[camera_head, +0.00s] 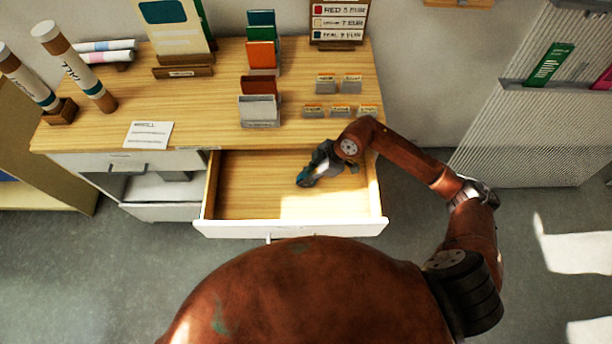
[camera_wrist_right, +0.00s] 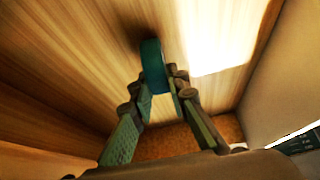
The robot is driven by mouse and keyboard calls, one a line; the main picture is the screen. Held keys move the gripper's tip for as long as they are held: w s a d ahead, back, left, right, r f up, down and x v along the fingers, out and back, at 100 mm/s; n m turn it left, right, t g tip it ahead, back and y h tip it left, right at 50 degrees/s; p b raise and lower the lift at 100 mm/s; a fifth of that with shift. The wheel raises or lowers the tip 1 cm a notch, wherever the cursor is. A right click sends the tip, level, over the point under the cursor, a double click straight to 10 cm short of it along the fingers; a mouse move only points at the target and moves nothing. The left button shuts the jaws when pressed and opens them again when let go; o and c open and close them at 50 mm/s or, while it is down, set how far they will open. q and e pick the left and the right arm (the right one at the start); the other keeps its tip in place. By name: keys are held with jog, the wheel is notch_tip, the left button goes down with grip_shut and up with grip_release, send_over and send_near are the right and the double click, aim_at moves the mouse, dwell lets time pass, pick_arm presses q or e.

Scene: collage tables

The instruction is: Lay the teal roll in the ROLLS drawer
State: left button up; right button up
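The open wooden drawer (camera_head: 250,208) below the table front is otherwise bare inside; no readable ROLLS label shows on it. My right gripper (camera_head: 308,178) reaches down inside it, near the middle. In the right wrist view the fingers (camera_wrist_right: 160,92) close around one end of the teal roll (camera_wrist_right: 152,62), whose other end points away over the wooden drawer floor. In the head view only a bit of teal shows at the fingertips. I cannot tell whether the roll touches the floor. My left gripper is not in view.
A second drawer (camera_head: 160,212) stands partly open at left. The tabletop (camera_head: 205,100) bears a paper note (camera_head: 148,134), colored cards in a stand (camera_head: 262,90), small tags (camera_head: 340,111) and big tubes (camera_head: 75,67).

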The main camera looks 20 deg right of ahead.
jog(key=o, duration=0.4)
jog(key=p+v, duration=0.1)
jog(key=v, duration=1.1)
jog(key=shift+r+p, duration=0.1)
jog(key=shift+p, duration=0.3)
